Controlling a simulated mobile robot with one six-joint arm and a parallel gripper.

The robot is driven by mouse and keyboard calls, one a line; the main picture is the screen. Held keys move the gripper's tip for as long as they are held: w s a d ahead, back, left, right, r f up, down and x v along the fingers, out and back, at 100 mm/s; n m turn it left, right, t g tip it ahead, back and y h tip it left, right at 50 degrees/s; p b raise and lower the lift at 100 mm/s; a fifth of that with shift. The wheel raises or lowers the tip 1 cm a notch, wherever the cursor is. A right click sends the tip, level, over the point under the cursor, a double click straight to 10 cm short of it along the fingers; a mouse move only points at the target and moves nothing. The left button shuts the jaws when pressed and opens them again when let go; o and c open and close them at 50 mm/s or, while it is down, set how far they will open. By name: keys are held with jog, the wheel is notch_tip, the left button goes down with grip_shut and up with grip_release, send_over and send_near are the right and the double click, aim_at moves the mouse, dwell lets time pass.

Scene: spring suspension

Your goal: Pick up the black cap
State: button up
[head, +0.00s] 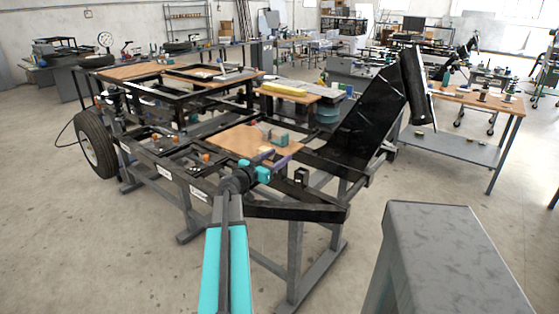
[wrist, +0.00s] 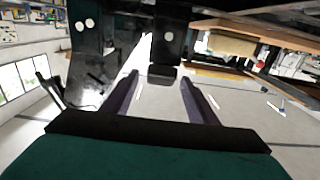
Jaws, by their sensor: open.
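A small black block, which looks like the black cap (head: 301,176), sits upright at the near corner of the dark metal frame in the head view. In the wrist view the black cap (wrist: 162,75) shows between and beyond my fingertips, below a black post with a white dot. My gripper (head: 273,158) is open, with its two purple fingers just left of the cap in the head view. In the wrist view my gripper (wrist: 161,82) has its fingers spread with nothing held. I cannot tell the exact gap to the cap.
The black trailer frame (head: 295,211) surrounds the spot, with a tall black panel (head: 372,110) to the right. A wheel (head: 97,142) stands far left. A grey cabinet (head: 440,255) fills the front right.

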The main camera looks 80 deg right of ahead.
dwell(0.3)
jog(key=shift+r+p+x, duration=0.1)
jog(key=shift+p+x, duration=0.35)
jog(key=shift+x, duration=0.45)
jog(key=shift+r+p+x, duration=0.15)
jog(key=shift+p+x, duration=0.3)
jog(key=shift+x, duration=1.25)
jog(key=shift+s+f, duration=0.1)
jog(key=c, duration=1.2)
jog(key=shift+c, duration=0.2)
